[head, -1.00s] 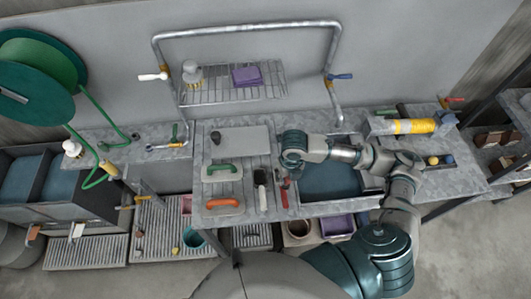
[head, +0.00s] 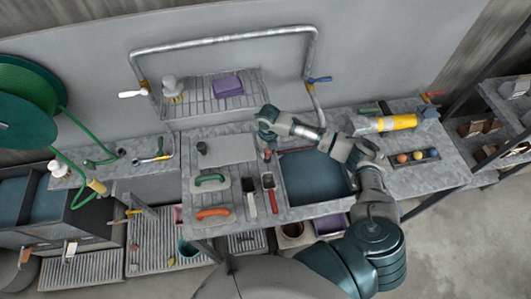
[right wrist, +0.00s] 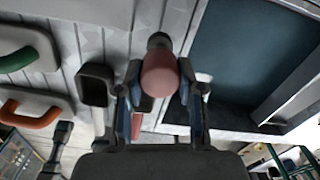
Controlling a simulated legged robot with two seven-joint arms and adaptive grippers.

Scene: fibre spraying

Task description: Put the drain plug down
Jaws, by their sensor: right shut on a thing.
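The drain plug (right wrist: 160,75), a pinkish-red rounded piece with a dark end, sits between the fingers of my right gripper (right wrist: 160,100) in the right wrist view. The fingers are shut on it from both sides. In the head view, my right gripper (head: 267,145) points down over the worktop, between the grey board and the blue basin (head: 315,180). A small reddish bit (head: 267,155) shows below the wrist there, partly hidden. I cannot tell if the plug touches the worktop. My left gripper is not in view.
Green-handled (head: 211,182) and orange-handled (head: 213,214) floats lie left of the gripper. A scraper (head: 250,190) and red-handled tool (head: 268,182) lie close in front. A wire rack (head: 205,105) stands behind.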

